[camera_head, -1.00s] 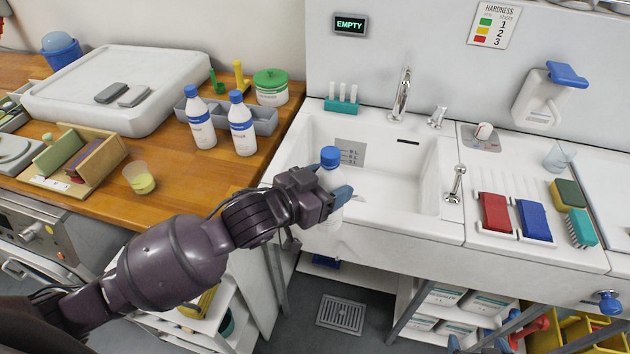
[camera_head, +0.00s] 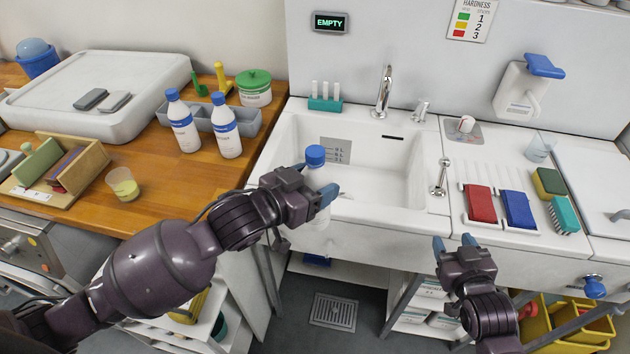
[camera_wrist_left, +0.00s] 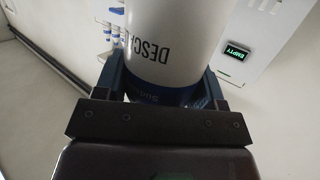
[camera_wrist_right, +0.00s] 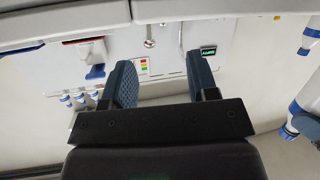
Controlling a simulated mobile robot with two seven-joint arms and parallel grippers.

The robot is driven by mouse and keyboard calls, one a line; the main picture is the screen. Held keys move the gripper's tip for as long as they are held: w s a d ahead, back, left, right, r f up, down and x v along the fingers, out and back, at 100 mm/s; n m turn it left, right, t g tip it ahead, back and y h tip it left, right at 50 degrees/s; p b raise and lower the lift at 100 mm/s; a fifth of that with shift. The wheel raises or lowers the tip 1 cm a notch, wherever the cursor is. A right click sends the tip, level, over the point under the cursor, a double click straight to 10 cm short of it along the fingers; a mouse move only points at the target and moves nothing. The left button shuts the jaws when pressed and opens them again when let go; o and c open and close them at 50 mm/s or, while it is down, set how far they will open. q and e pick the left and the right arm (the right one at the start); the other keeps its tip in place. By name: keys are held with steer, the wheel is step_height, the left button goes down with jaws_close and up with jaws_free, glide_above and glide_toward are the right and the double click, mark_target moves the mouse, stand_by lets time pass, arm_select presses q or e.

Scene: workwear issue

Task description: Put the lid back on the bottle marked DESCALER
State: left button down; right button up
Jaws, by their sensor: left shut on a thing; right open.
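My left gripper (camera_head: 318,192) is shut on a white bottle (camera_head: 322,172) and holds it upright over the front left edge of the sink. The bottle's top (camera_head: 315,155) is blue, like a cap. In the left wrist view the bottle (camera_wrist_left: 170,35) fills the space between the fingers. Its printing reads "DESC…", the rest being out of sight, above a blue band. My right gripper (camera_head: 453,244) is open and empty in front of the sink unit, to the right of and lower than the bottle. Its spread fingers show in the right wrist view (camera_wrist_right: 160,85).
Two blue-capped white bottles (camera_head: 183,125) (camera_head: 227,130) stand on the wooden counter by a grey caddy (camera_head: 248,120). The sink (camera_head: 385,170) is empty-looking. Red (camera_head: 480,203) and blue (camera_head: 518,209) pads lie on the drainer. A beaker (camera_head: 124,185) stands near the counter's front edge.

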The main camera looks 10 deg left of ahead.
steer(key=w+a+r+n+y, duration=0.45)
steer(key=w+a+r, duration=0.25)
steer(key=a+r, duration=0.45)
steer(key=w+a+r+n+y, duration=0.3)
steer(key=w+a+r+y, duration=0.4)
steer(key=r, duration=0.7)
steer(key=s+a+r+n+g+h, duration=0.2)
steer(key=s+a+r+n+g, duration=0.15)
steer(key=a+r+n, duration=0.4)
steer(key=s+a+r+n+g+h, duration=0.1)
steer(key=s+a+r+n+g, duration=0.3)
steer(key=a+n, duration=0.7)
steer(key=s+d+f+n+g+h, duration=0.1)
steer(key=d+f+n+g+h, duration=0.1)
steer(key=h, duration=0.1)
steer(key=s+d+f+n+g+h, duration=0.1)
steer(key=d+f+n+g+h, duration=0.2)
steer(key=s+d+f+n+g+h, duration=0.2)
steer(key=f+n+h, duration=0.1)
steer(key=shift+d+h, duration=0.25)
steer(key=shift+h, duration=0.1)
steer(key=shift+s+d+n+g, duration=0.1)
steer(key=shift+d+n+g, duration=0.2)
steer(key=shift+n, duration=0.4)
steer(key=shift+d+n+h, duration=0.15)
steer(key=shift+n+h, duration=0.15)
steer(key=shift+n, duration=0.4)
